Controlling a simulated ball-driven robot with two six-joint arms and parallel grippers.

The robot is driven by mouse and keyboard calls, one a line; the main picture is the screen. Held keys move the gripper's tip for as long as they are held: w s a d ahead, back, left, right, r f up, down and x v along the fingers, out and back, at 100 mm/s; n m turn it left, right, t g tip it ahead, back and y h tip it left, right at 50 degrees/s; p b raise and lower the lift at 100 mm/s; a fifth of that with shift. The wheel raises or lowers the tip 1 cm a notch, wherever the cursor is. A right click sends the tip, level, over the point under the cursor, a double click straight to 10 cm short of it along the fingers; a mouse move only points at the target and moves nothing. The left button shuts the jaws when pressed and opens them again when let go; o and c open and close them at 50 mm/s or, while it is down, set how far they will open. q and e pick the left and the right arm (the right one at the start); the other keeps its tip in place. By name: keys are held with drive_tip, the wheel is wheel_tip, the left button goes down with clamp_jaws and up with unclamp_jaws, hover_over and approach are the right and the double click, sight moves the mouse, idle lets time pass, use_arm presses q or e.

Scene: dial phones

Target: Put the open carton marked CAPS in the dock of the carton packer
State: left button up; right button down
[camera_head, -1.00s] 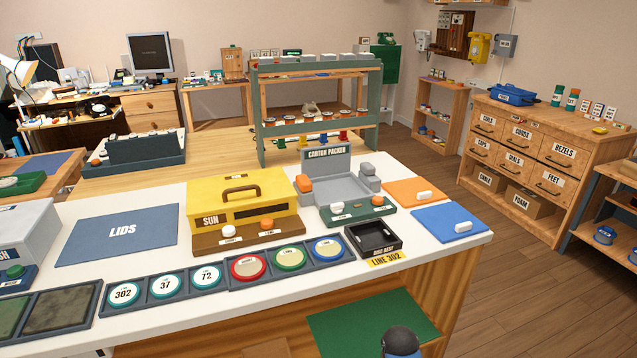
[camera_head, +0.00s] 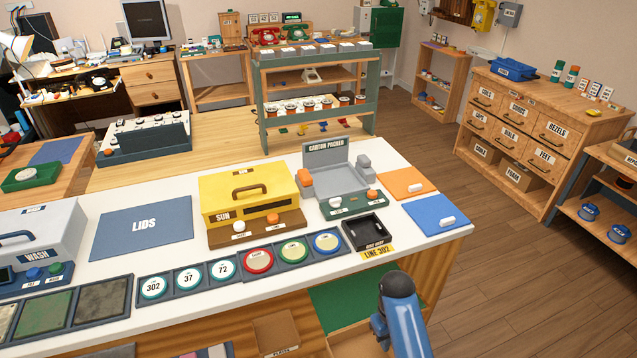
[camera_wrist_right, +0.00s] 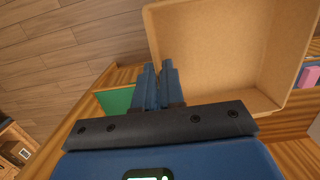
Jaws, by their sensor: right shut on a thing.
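The carton packer (camera_head: 325,147) stands on the white counter in the head view. Its grey dock (camera_head: 341,180) looks empty. An open cardboard carton (camera_wrist_right: 225,45) fills the upper right of the right wrist view, its inside bare; no marking shows on it there, so I cannot read CAPS. My right gripper (camera_wrist_right: 158,75) is shut on the carton's near left wall, its two blue fingers close together. In the head view only my right arm shows at the bottom, in front of the counter; its fingertips and the held carton are out of frame. My left gripper is not in view.
The yellow SUN box (camera_head: 249,195) stands left of the packer. A black tray (camera_head: 368,233) lies in front of it, and orange (camera_head: 406,184) and blue (camera_head: 437,215) mats lie to its right. The floor at right is clear.

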drive_tip(key=w+d+r+n, duration=0.1)
drive_tip(key=w+d+r, duration=0.2)
drive_tip(key=r, duration=0.2)
drive_tip(key=shift+w+d+r+n, duration=0.3)
drive_tip(key=shift+d+r+n, duration=0.05)
drive_tip(key=shift+d+n, duration=0.05)
